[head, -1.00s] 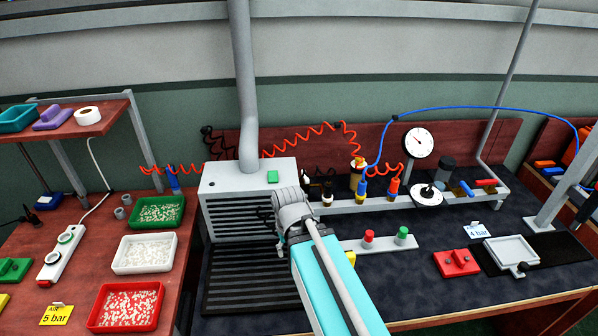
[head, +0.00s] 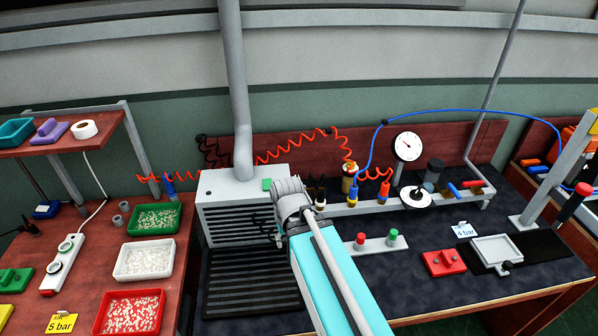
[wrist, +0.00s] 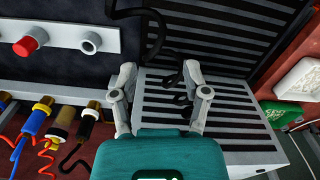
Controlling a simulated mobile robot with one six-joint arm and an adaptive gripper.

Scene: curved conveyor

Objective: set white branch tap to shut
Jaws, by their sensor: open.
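A pale manifold bar (head: 345,209) stands near the back of the right bench, with coloured hose couplings on it. A coupling with a white collar and black top (head: 320,199) is at its left end, just right of my wrist. In the wrist view a white-collared coupling with a black hose (wrist: 91,112) shows at lower left. I cannot make out its tap handle or setting. My gripper (wrist: 159,70) is open and empty, over the slatted grey plate, right of the couplings. In the head view my arm mostly hides it.
A louvred grey box (head: 240,210) with a vertical pipe stands left of my wrist. A small stand holds red and green buttons (head: 377,244). A gauge (head: 407,146) and blue hose rise behind the manifold. Black hose loops (wrist: 140,14) hang near my fingers.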

